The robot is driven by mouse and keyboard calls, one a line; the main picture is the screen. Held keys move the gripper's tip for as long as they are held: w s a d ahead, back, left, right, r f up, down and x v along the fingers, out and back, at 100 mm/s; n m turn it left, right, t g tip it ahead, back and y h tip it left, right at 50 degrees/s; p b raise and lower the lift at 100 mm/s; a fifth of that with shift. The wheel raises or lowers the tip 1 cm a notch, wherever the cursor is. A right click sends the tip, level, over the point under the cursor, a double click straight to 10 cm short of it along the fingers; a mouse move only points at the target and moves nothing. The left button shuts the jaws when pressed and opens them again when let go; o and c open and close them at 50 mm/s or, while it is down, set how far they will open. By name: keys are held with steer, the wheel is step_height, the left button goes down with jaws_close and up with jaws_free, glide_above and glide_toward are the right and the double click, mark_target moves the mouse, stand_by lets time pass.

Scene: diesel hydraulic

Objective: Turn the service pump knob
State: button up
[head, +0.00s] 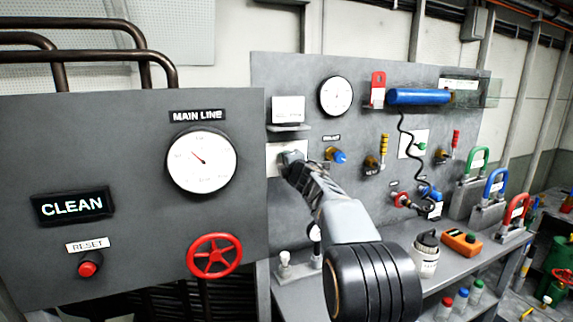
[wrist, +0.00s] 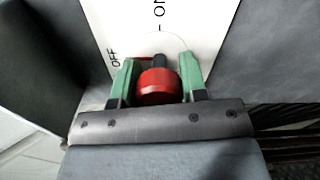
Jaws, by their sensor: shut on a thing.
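The knob (wrist: 158,86) is red with a dark part at its top, and it sits on a white plate (wrist: 195,22) marked OFF and ON in the wrist view. My gripper (wrist: 160,72) has its two green fingers shut on the knob, one on each side. The ON mark is above the knob and OFF is to its upper left. In the head view, my gripper (head: 291,157) is at the white plate (head: 271,160) on the grey panel, and it hides the knob there.
A near panel (head: 130,230) at left bears a MAIN LINE gauge (head: 201,161), a lit CLEAN sign (head: 72,206), a red reset button (head: 88,268) and a red handwheel (head: 214,256). A blue-tipped fitting (head: 339,156) is just right of my gripper. A bench with bottles and tools extends right.

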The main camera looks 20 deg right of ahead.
stand_by(0.5)
steer(key=o, duration=0.9)
steer(key=s+b, duration=0.2)
steer(key=s, duration=1.1)
steer(key=shift+s, duration=0.4)
